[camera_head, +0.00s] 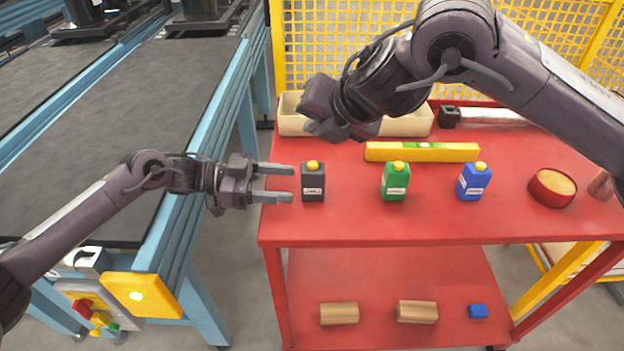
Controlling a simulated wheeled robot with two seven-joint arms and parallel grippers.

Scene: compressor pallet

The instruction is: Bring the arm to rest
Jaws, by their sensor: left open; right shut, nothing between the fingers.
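My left gripper (278,183) reaches in from the left with its two fingers apart and nothing between them. Its fingertips are over the left edge of the red table (330,226), just left of a black bottle (313,186) with a yellow cap; I cannot tell whether they touch. My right arm comes in from the upper right. My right gripper (318,128) is shut and empty, above the back left of the table, in front of a cream bin (408,124) that it partly hides.
A green bottle (395,184), a blue bottle (474,184) and a round red container (552,188) stand on the table. A yellow level (422,152) lies behind them. Wooden blocks (417,312) and a blue block (478,311) lie on the lower shelf. A conveyor (110,120) runs at left.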

